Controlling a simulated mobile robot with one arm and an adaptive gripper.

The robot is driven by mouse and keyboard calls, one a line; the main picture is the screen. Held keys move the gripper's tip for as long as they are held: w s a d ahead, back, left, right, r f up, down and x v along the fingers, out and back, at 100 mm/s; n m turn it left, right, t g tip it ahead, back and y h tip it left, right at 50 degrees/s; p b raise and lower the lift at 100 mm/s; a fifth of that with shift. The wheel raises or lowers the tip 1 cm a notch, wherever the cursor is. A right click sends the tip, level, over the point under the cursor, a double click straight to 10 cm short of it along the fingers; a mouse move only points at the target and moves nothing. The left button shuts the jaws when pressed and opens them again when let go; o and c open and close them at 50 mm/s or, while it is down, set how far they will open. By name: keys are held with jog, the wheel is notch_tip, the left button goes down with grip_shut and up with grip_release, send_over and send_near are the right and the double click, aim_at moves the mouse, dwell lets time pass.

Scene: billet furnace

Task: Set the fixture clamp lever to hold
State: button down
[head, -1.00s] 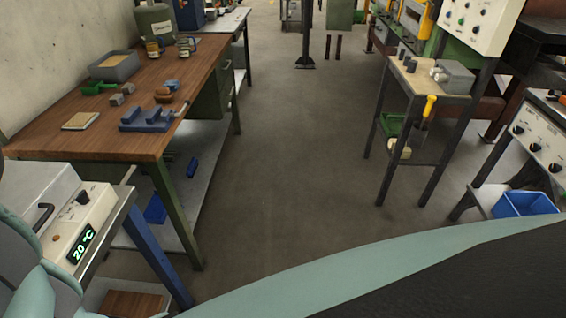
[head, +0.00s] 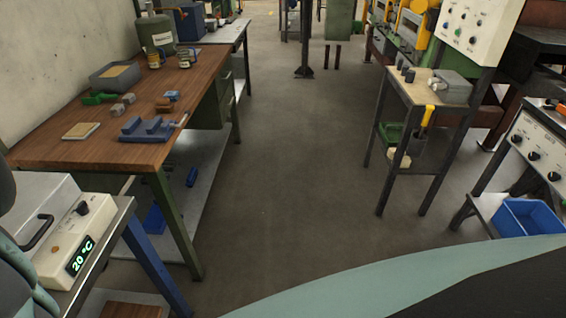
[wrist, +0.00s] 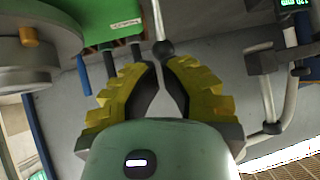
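The blue clamp fixture (head: 131,127) lies on the wooden workbench at the left in the head view. A small light-coloured lever (head: 182,121) sticks out at its right end; its exact setting is too small to tell. My gripper (wrist: 163,65) shows only in the wrist view. Its two yellow-and-black fingers stand slightly apart with a narrow gap and nothing clearly held between them. A dark ball on a rod (wrist: 163,48) appears just past the fingertips; I cannot tell whether they touch or what it belongs to.
The wooden workbench (head: 60,148) also carries a grey box (head: 115,75), a tan pad (head: 81,131) and several small parts. A device showing 20 °C (head: 75,236) stands at lower left. A small table (head: 420,88) and a blue bin (head: 527,217) stand at right. The floor between is clear.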

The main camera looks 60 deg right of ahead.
jog(key=shift+w+a+f+g+h+b, duration=0.2)
jog(key=shift+w+a+g+h+b, duration=0.1)
jog(key=shift+w+g+h+b, duration=0.25)
jog(key=shift+w+a+f+g+h+b, duration=0.2)
jog(key=shift+w+a+g+h+b, duration=0.1)
jog(key=shift+w+g+b, duration=0.4)
jog(key=shift+t, duration=0.25)
